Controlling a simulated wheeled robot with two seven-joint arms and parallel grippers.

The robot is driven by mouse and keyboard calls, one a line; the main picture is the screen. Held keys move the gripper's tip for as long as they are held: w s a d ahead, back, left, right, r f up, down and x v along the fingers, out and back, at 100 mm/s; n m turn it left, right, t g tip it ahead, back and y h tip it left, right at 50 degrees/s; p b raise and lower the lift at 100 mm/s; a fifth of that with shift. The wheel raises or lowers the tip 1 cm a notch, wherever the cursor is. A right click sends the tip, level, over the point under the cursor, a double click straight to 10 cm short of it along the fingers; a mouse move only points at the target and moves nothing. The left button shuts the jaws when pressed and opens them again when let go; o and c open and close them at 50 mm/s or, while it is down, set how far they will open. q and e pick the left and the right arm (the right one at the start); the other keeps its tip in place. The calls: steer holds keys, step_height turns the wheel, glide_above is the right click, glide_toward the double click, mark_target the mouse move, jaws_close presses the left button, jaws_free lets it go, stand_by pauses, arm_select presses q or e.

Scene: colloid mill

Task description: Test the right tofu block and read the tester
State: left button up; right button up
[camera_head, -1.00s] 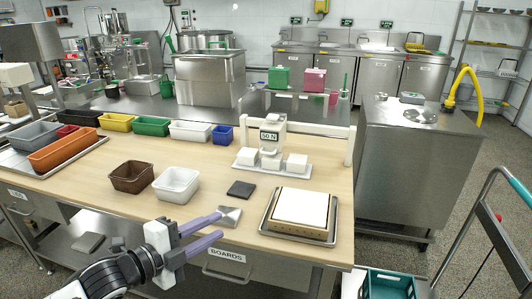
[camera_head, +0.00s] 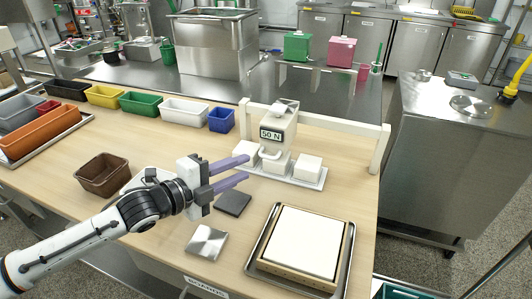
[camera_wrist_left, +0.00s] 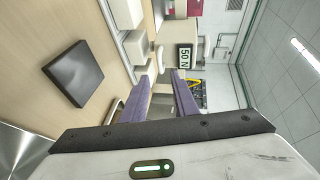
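The white tester (camera_head: 281,122) stands on the table with its display (camera_head: 271,135) reading 50 N; the display also shows in the left wrist view (camera_wrist_left: 184,57). A pale handle (camera_head: 271,154) sticks out at its front. The white tofu blocks are on a light tray (camera_head: 312,182): the right block (camera_head: 308,167) stands clear to the right, the middle block (camera_head: 277,164) is under the tester, and the left block (camera_head: 246,151) is partly behind my finger. My left gripper (camera_head: 247,168) is open and empty, purple fingers pointing at the handle, just short of it. My right gripper is out of view.
A dark square slab (camera_head: 233,203) and a metal plate (camera_head: 207,243) lie near my left arm. A framed white slab (camera_head: 305,243) sits on a tray at front right. Colored bins (camera_head: 140,103) line the back left. A white rail (camera_head: 340,126) runs behind the tester.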

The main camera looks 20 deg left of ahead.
mark_target(267, 158)
arm_select(q)
steer(key=x, duration=0.8)
steer(key=shift+w+d+f, duration=0.1)
steer(key=shift+w+d, duration=0.05)
steer(key=shift+w, duration=0.05)
jaws_close()
stand_by(1.1)
